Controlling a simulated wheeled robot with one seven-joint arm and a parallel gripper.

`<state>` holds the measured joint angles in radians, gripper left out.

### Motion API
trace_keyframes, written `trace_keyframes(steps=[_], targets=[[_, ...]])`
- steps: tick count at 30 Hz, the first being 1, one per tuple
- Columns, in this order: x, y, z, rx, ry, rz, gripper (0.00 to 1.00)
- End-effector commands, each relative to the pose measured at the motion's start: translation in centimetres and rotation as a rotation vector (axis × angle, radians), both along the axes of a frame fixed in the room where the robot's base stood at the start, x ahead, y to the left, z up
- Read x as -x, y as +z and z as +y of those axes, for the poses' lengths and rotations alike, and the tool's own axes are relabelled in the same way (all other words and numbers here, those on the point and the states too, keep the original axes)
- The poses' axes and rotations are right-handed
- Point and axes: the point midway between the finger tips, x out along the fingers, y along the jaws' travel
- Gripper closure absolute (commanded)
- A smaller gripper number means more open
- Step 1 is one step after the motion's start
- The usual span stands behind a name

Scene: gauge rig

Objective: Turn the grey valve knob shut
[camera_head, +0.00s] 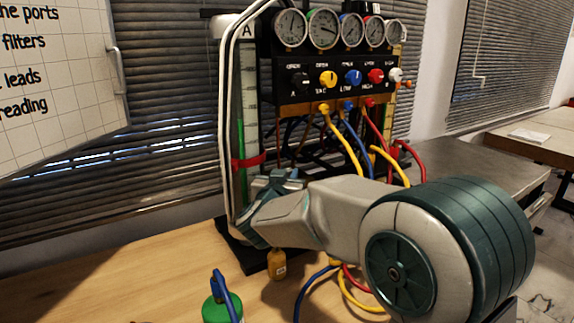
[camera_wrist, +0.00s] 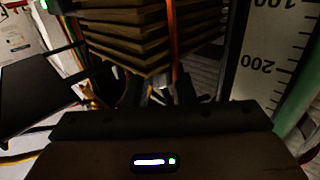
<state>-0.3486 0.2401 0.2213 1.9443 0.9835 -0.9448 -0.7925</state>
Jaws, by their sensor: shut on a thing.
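My gripper (camera_head: 270,205) is low at the front of the gauge rig, beside the foot of the tall clear column marked A (camera_head: 250,110). In the wrist view its dark fingers (camera_wrist: 160,92) are close together, shut on a small greyish thing in shadow. This appears to be the grey valve knob, but its shape and turn angle are mostly hidden. In the head view my gripper and arm cover that spot. The column's scale (camera_wrist: 262,60) stands at the right in the wrist view.
The rig's panel (camera_head: 345,82) carries several coloured knobs below a row of gauges (camera_head: 322,28). Yellow, blue and red hoses (camera_head: 345,145) loop down behind my arm. A brass-coloured tag (camera_head: 277,265) hangs below my gripper. A green container (camera_head: 220,308) stands at the front.

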Motion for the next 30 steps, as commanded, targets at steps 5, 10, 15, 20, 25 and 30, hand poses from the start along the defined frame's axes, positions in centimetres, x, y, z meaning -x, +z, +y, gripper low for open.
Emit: trace_keyframes(steps=[5, 10, 15, 20, 25, 30], targets=[[-0.01, 0.16, 0.18, 0.0, -0.048, 0.0, 0.99], [-0.04, 0.06, 0.21, -0.001, -0.071, -0.001, 0.99], [-0.03, 0.03, 0.2, 0.0, -0.078, -0.002, 0.99], [-0.03, 0.03, 0.19, 0.0, -0.078, -0.002, 0.99], [-0.03, 0.04, 0.19, 0.0, -0.078, -0.002, 0.63], [-0.04, 0.03, 0.16, 0.0, -0.078, -0.002, 0.55]])
